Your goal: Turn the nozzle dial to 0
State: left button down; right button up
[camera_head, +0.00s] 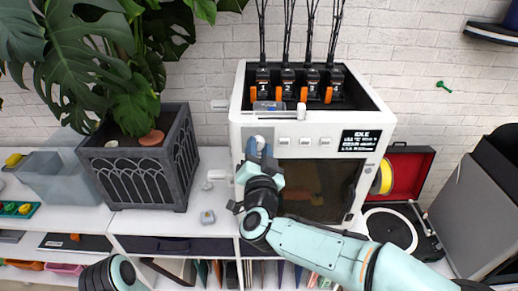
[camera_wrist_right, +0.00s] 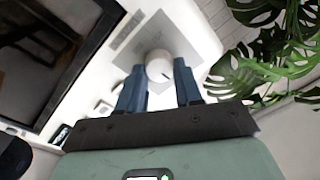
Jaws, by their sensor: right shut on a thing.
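The nozzle dial (camera_wrist_right: 159,66) is a round white knob on the printer's white front, with a dark pointer mark near its lower right edge in the right wrist view. Its scale numbers cannot be read. My right gripper (camera_wrist_right: 159,88) is shut on the dial, with one blue finger on each side of it. In the head view my right gripper (camera_head: 259,150) is at the upper left of the printer's front (camera_head: 240,131) and mostly hides the dial. The printer's screen (camera_head: 361,141) reads IDLE. Part of my left arm shows at the lower left, but its gripper is out of view.
Several numbered black units with orange levers (camera_head: 287,87) sit in the printer's top. A grey planter (camera_head: 145,165) with a large plant stands to the left. A record player (camera_head: 392,228) and red case (camera_head: 412,165) are to the right. The white shelf top (camera_head: 160,220) has free room.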

jog(key=o, duration=1)
jog(key=shift+o, duration=0.2)
pick_arm(q)
jog(key=shift+f, duration=0.1)
pick_arm(e)
jog(key=shift+s, duration=0.1)
jog(key=shift+s, duration=0.35)
pick_arm(q)
jog(key=s+f+b, duration=0.1)
jog(key=f+b, duration=0.1)
jog(key=f, duration=0.1)
jog(key=shift+s+f+b, duration=0.1)
jog(key=shift+s+b, duration=0.3)
pick_arm(e)
jog(key=s, duration=1.2)
jog(key=shift+s+d+f, duration=0.2)
jog(key=shift+s+f, duration=0.05)
jog(key=shift+f, duration=0.15)
